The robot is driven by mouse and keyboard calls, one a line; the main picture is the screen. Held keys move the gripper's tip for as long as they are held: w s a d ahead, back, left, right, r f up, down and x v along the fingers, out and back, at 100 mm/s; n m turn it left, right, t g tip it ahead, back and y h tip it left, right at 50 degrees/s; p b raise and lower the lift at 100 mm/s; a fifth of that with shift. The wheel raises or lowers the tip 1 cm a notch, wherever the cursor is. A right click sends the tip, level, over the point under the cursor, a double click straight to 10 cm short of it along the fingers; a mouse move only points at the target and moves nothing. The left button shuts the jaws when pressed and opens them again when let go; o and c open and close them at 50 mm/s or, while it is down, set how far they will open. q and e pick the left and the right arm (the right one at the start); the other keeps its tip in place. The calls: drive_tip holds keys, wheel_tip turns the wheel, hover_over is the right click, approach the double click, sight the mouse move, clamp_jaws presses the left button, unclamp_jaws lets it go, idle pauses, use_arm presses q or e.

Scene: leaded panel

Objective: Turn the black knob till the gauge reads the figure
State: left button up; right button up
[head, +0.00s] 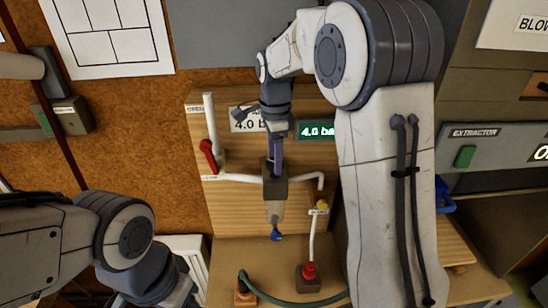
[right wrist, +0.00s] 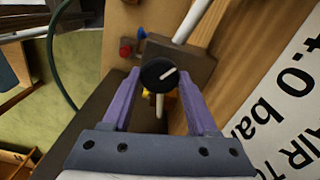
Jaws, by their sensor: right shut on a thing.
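The black knob (right wrist: 158,73) with a white pointer line shows in the right wrist view, on a dark brown block. The purple fingers of my right gripper (right wrist: 159,80) are shut on its two sides. In the head view my right gripper (head: 275,163) reaches down to the block (head: 275,188) and hides the knob. The gauge (head: 317,130) is a green lit display reading 4.0, its right end hidden by my arm. A white sign (head: 246,120), partly covered by the gripper, also shows 4.0. My left arm is at lower left; its gripper is out of view.
A red lever (head: 208,155) on a white pipe is left of the block. A blue-tipped part (head: 276,235) hangs below it. A red knob (head: 309,270) and a green hose (head: 285,299) are lower down. An extractor panel (head: 480,150) is at right.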

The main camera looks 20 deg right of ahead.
drive_tip(key=shift+w+r, duration=0.15)
drive_tip(key=shift+r, duration=0.05)
drive_tip(key=o, duration=1.3)
drive_tip(key=shift+o, duration=0.4)
drive_tip(key=shift+f, duration=0.1)
drive_tip(key=shift+r, duration=0.2)
wheel_tip(320, 180, up, 10)
drive_tip(key=b, duration=0.2)
drive_tip(key=shift+b, duration=0.3)
